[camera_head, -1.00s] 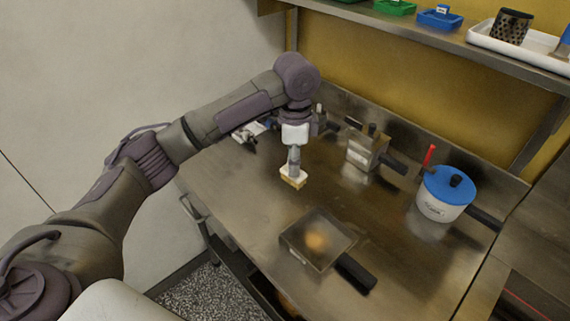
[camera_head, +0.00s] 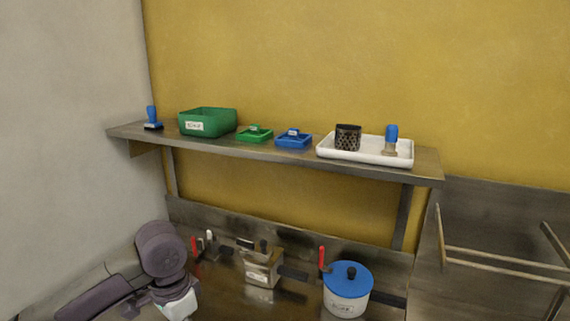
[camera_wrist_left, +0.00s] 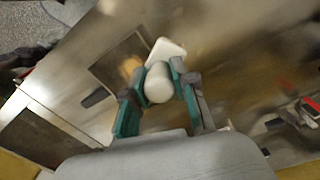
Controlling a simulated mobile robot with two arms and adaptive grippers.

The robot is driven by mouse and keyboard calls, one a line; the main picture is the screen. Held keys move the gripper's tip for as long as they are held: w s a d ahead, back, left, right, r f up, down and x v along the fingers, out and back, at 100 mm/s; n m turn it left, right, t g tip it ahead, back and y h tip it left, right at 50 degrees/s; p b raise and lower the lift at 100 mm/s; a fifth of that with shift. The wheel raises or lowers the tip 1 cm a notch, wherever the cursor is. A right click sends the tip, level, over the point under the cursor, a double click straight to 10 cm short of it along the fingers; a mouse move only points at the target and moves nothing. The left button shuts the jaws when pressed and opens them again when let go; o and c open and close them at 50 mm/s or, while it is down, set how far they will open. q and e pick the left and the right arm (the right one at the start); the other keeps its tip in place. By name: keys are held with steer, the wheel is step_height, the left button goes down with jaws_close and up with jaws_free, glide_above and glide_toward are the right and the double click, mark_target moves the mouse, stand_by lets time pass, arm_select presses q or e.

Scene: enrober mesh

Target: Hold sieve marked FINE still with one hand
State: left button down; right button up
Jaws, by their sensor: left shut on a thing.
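My left gripper (camera_wrist_left: 159,78) is shut on the white round handle (camera_wrist_left: 158,88) of a tool with a pale flat block (camera_wrist_left: 166,50) at its end. In the left wrist view, a square shallow metal pan or sieve (camera_wrist_left: 112,66) with an orange-brown patch and a dark handle lies beyond the gripper; any marking is not readable. In the head view, a metal box (camera_head: 262,271) with a small label and a dark handle stands on the bench; I cannot read FINE on it. The left gripper's fingertips are below the head view. My right gripper is not in view.
A white pot (camera_head: 346,303) with a blue lid stands right of the box. The shelf (camera_head: 270,151) above holds a green bin (camera_head: 208,122), small green (camera_head: 255,135) and blue trays (camera_head: 293,141), and a white tray (camera_head: 365,158) with a dark perforated cup (camera_head: 348,138).

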arm_select(q)
steer(key=s+d+f+n, duration=0.1)
steer(key=s+n, duration=0.6)
steer(key=s, duration=0.4)
steer(key=shift+n, duration=0.3)
steer(key=shift+s+f, duration=0.1)
